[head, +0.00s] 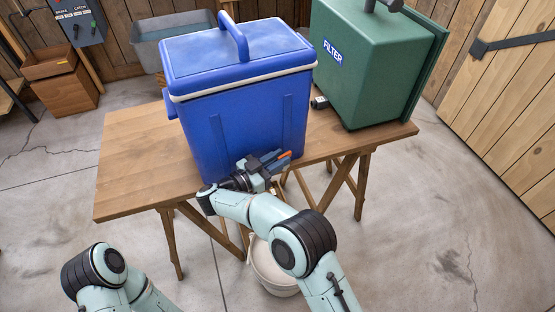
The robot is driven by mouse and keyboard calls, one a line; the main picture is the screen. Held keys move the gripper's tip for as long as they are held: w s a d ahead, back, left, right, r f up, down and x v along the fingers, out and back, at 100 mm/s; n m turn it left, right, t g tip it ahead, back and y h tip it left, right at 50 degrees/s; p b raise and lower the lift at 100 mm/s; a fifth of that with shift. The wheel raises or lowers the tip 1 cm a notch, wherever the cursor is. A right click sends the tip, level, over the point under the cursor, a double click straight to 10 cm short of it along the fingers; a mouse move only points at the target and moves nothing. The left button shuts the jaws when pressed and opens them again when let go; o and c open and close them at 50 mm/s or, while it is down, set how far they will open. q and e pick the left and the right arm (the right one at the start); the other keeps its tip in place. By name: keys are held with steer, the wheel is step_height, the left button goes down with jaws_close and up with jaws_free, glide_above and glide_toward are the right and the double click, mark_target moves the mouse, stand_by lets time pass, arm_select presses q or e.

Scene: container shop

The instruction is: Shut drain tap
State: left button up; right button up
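A blue cooler (240,115) with a pale rim and a shut lid with a raised handle stands on a wooden table. My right gripper (274,159) is at the cooler's lower front, near the table's front edge. A small orange piece (285,155), which may be the drain tap's lever, shows at the fingertips. The rest of the tap is hidden behind the gripper. I cannot tell whether the fingers are open or shut, or whether they touch the orange piece. My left arm is at the bottom left, and its gripper is not in view.
A green box labelled FILTER (365,65) stands on the table (135,160) right of the cooler, with a small dark item (320,103) between them. A white bucket (272,268) stands on the floor below my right arm. The table's left end is clear.

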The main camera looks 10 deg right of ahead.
steer(key=shift+o, duration=0.5)
steer(key=v, duration=1.3)
steer(key=shift+a, duration=0.15)
steer(key=shift+s, duration=0.1)
